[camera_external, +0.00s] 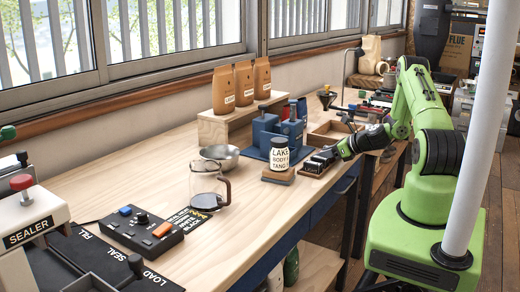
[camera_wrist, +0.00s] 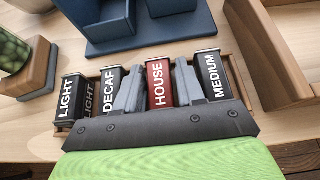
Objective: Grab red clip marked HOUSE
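The red clip marked HOUSE (camera_wrist: 159,84) stands in a wooden tray (camera_wrist: 235,84) in the wrist view, between black clips marked DECAF (camera_wrist: 110,86) and MEDIUM (camera_wrist: 214,76). A black clip marked LIGHT (camera_wrist: 68,98) is at the left end. My gripper (camera_wrist: 157,84) is open, with one grey finger on each side of the HOUSE clip. I cannot tell whether the fingers touch it. In the external view my gripper (camera_external: 334,155) is low over the clip tray (camera_external: 309,172) near the bench's front edge; the red clip cannot be made out there.
A blue stand (camera_wrist: 135,25) is just behind the tray. A labelled jar (camera_external: 279,155) on a wooden block (camera_external: 278,177) stands left of it. A wooden box (camera_external: 322,138) is behind. A glass jug (camera_external: 207,186) and control box (camera_external: 140,230) are farther left on the bench.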

